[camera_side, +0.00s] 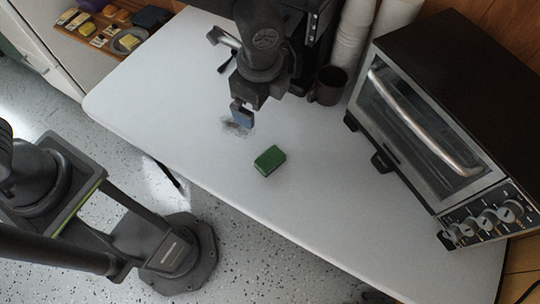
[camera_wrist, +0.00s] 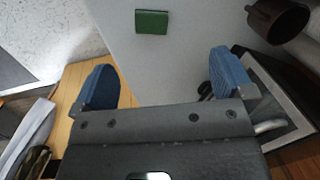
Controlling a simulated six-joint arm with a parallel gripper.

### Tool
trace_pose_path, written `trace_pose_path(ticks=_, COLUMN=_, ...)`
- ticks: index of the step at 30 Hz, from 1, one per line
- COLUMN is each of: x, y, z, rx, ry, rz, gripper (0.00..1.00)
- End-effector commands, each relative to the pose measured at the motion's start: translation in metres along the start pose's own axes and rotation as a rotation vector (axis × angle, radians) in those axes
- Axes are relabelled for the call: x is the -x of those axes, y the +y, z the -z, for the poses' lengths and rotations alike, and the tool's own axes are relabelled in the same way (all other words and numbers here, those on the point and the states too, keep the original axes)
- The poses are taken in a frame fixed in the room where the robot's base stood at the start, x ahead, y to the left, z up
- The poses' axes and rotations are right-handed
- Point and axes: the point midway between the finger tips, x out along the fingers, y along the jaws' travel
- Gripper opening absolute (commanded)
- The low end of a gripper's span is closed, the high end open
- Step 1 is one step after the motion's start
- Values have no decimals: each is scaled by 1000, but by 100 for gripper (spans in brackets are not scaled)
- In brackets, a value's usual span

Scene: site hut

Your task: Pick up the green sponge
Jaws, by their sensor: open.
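The green sponge (camera_side: 269,160) lies flat on the white table, a small block near the middle of the side view. In the wrist view the sponge (camera_wrist: 152,22) is at the top, beyond the fingertips and roughly between their lines. My gripper (camera_side: 241,115) is above the table, up and to the left of the sponge in the side view, and apart from it. In the wrist view my gripper (camera_wrist: 164,82) has its two blue fingers spread wide with nothing between them.
A dark mug (camera_side: 328,86) stands right of my gripper, before stacked white cups (camera_side: 354,38). A toaster oven (camera_side: 440,110) fills the table's right side. A dark smudge (camera_side: 236,126) marks the table by my gripper. The tabletop (camera_side: 180,95) around the sponge is clear.

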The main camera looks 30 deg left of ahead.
Motion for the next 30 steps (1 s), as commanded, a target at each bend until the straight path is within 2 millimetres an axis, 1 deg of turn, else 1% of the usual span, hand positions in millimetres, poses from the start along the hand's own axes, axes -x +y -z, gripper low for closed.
trace_pose_path(ticks=1, x=-19, y=5, z=18, rx=-80, ry=-18, rz=-17, gripper=100)
trace_pose_path(ticks=3, x=-36, y=11, z=34, rx=-165, ry=-34, rz=-31, gripper=100)
trace_pose_path(ticks=6, x=-53, y=16, z=48, rx=-248, ry=-49, rz=-42, gripper=100)
trace_pose_path(ticks=8, x=-60, y=18, z=53, rx=-275, ry=-54, rz=-46, gripper=100)
trace_pose_path(ticks=13, x=-80, y=21, z=54, rx=-294, ry=-59, rz=-52, gripper=100)
trace_pose_path(ticks=18, x=-114, y=22, z=52, rx=-290, ry=-58, rz=-52, gripper=100)
trace_pose_path(ticks=21, x=-131, y=23, z=50, rx=-290, ry=-58, rz=-51, gripper=100)
trace_pose_path(ticks=24, x=-142, y=23, z=50, rx=-290, ry=-57, rz=-50, gripper=100)
trace_pose_path(ticks=30, x=-154, y=24, z=48, rx=-289, ry=-57, rz=-50, gripper=100)
